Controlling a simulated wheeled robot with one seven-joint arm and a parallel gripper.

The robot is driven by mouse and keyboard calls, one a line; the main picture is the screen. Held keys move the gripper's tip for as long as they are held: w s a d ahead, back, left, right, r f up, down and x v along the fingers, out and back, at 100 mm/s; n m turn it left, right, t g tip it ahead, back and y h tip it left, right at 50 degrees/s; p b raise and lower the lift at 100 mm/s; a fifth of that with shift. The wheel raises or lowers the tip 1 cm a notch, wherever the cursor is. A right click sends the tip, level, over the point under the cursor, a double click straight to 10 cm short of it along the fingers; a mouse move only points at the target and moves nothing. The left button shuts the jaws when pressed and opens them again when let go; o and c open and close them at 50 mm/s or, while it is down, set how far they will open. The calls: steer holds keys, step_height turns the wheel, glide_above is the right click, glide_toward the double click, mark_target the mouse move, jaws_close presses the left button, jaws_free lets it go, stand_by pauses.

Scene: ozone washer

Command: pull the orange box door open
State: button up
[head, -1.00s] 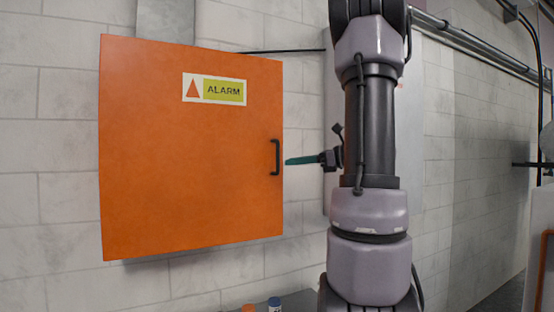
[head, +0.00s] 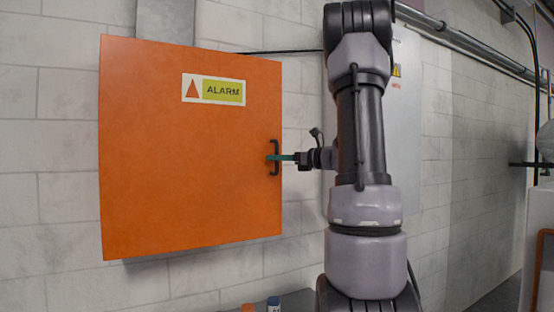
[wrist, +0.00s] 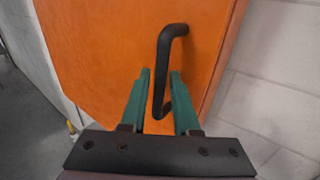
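The orange box door (head: 185,165) hangs on the wall at the left in the head view and looks shut. It bears an ALARM label (head: 213,89). Its black handle (head: 276,172) stands upright near the door's right edge. My gripper (head: 270,157) reaches the handle from the right, with its green fingertips at the handle's upper part. In the wrist view my gripper (wrist: 160,75) is open, and the handle (wrist: 163,75) passes between the two green fingers with a gap on each side. The orange door (wrist: 120,45) is just beyond the fingertips.
A grey panel (head: 405,130) is on the wall behind my arm. Pipes (head: 470,48) run along the upper right wall.

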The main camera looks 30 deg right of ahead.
jaws_close()
stand_by(1.5)
